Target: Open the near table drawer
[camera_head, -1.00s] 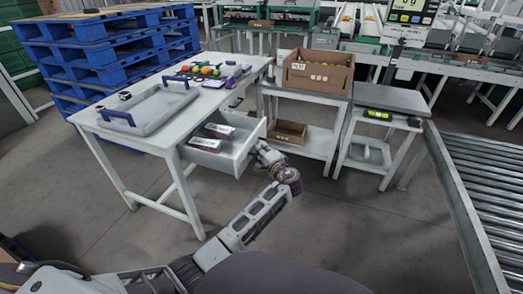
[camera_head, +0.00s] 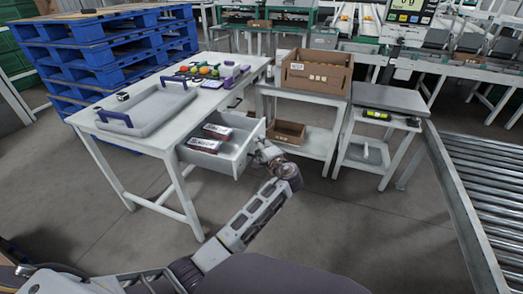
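The near table drawer (camera_head: 232,158) is pulled out from the right long side of the white table (camera_head: 150,143). Two dark-and-white labelled packages (camera_head: 211,138) lie inside it. My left gripper (camera_head: 261,152) is at the outer face of the drawer front, its arm reaching up from the lower left. The gripper is small and partly hidden by its own wrist, so I cannot tell whether its fingers are shut on the handle. The handle itself is hidden. My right gripper is out of view.
A side table with a brown crate (camera_head: 318,73) and a small stand (camera_head: 385,105) stand right of the drawer. A roller conveyor (camera_head: 490,190) is at right. Floor between is clear.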

